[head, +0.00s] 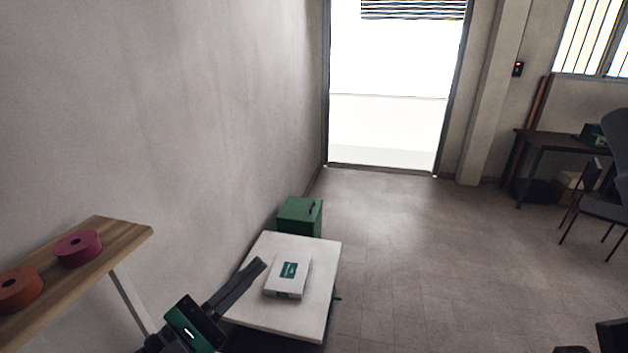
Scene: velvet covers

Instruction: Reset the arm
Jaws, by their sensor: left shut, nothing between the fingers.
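My left gripper (258,266) reaches up and right from the bottom of the head view. Its dark fingers are shut with nothing between them. The fingertips show over the left part of a white-topped table (308,323), just left of a white box (287,288) with a green label. Whether the fingers touch the tabletop cannot be told. Dark parts show at the bottom right corner, but no right gripper fingers can be made out.
A wooden shelf (112,232) at the left carries a crimson roll (78,247) and an orange roll (18,289). A green case (300,215) stands behind the table by the wall. A dark desk (560,141) and chair (592,204) are at the right. The middle floor is clear.

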